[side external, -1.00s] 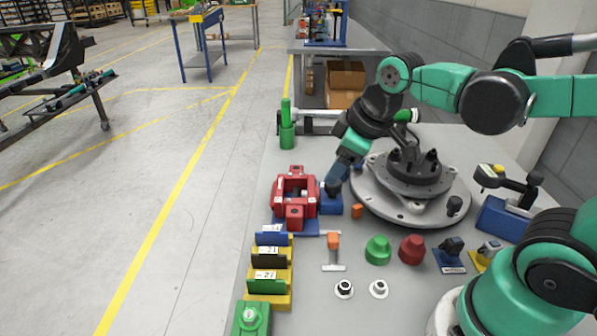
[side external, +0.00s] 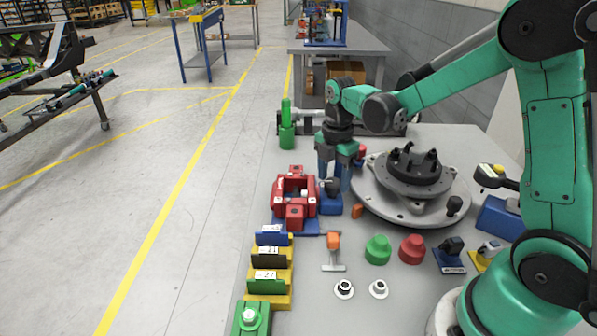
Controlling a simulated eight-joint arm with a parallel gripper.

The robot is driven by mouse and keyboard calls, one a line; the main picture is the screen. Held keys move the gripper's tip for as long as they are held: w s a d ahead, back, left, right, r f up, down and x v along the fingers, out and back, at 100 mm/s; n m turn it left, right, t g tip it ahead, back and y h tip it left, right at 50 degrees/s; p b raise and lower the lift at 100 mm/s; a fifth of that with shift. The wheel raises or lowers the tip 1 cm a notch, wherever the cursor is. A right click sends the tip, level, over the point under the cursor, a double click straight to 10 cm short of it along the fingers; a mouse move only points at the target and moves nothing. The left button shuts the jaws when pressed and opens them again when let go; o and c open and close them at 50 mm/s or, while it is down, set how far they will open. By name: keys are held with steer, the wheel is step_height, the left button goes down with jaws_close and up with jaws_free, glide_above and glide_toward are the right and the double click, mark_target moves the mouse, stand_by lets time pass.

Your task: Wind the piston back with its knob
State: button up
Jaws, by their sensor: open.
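A red caliper-like fixture (side external: 295,197) sits on a blue base on the bench, left of my arm. A dark knob (side external: 331,187) stands at its right side, over a blue block (side external: 330,204). My gripper (side external: 334,178) points straight down with its blue fingers apart, right above or around the knob. I cannot tell whether the fingers touch it. The piston inside the red body is too small to make out.
A large round grey turntable (side external: 410,205) with a black hub stands close on the right. A green cylinder (side external: 287,135) stands behind. An orange-handled tool (side external: 333,250), green (side external: 378,249) and red (side external: 412,249) knobs and yellow racks (side external: 268,290) lie in front.

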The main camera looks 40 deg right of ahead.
steer(key=shift+f, duration=0.6)
jaws_close()
